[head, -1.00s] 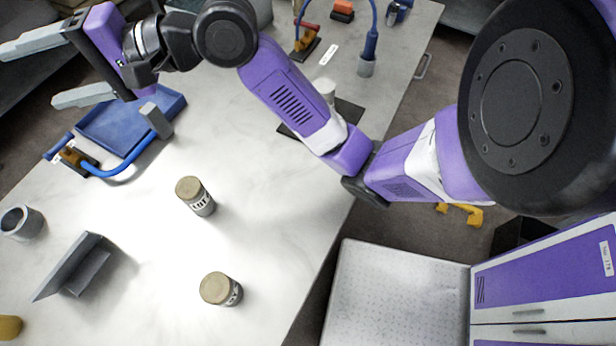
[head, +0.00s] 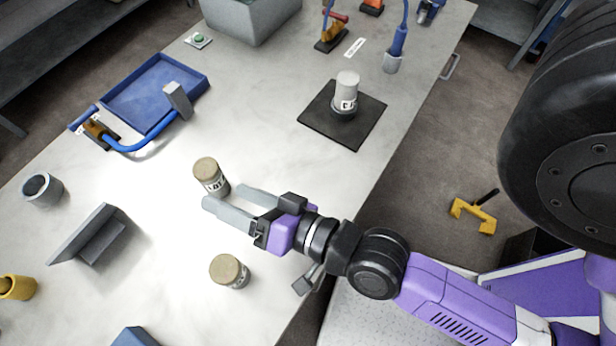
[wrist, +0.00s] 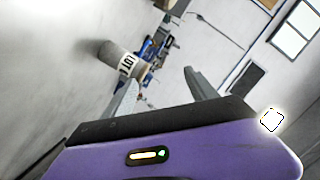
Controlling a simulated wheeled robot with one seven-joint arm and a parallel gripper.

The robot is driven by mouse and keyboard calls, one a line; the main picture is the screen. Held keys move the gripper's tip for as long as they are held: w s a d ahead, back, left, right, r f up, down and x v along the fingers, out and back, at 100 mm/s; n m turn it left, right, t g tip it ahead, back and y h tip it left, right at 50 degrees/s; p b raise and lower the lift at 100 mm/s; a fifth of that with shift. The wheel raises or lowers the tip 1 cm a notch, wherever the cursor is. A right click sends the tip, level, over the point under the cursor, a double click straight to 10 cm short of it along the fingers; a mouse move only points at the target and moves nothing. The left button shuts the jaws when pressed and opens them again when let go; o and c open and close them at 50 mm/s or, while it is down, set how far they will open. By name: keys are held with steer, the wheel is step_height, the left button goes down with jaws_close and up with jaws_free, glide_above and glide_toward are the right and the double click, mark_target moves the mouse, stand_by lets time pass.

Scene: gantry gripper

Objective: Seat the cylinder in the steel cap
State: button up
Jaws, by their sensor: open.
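A labelled cylinder with a tan top (head: 211,178) stands upright on the pale table, left of centre. It also shows in the wrist view (wrist: 122,60), beyond the left finger. A similar tan-topped cylinder (head: 229,271) stands nearer me; I cannot tell which one the task names. A hollow grey metal cup (head: 42,190), which looks like the steel cap, sits at the far left with its opening showing. My gripper (head: 225,197) is open and empty, its fingers pointing left, with the tips close beside the farther tan-topped cylinder. Whether they touch it is unclear.
A pale labelled cylinder (head: 346,90) stands on a black mat (head: 357,129). A grey angled bracket (head: 92,238) and a yellow cup (head: 17,288) are at left. A blue tray (head: 150,95) with a blue-handled tool (head: 130,148) lies behind. The table between tray and mat is clear.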

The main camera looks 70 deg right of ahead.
steer(key=s+d+f+n+g+y, duration=0.1)
steer(key=s+d+n, duration=0.1)
steer(key=s+n, duration=0.8)
steer(key=shift+s+f+n+y, duration=0.15)
steer(key=shift+s+n+y, duration=0.15)
steer(key=shift+s, duration=2.2)
steer(key=shift+d, duration=0.1)
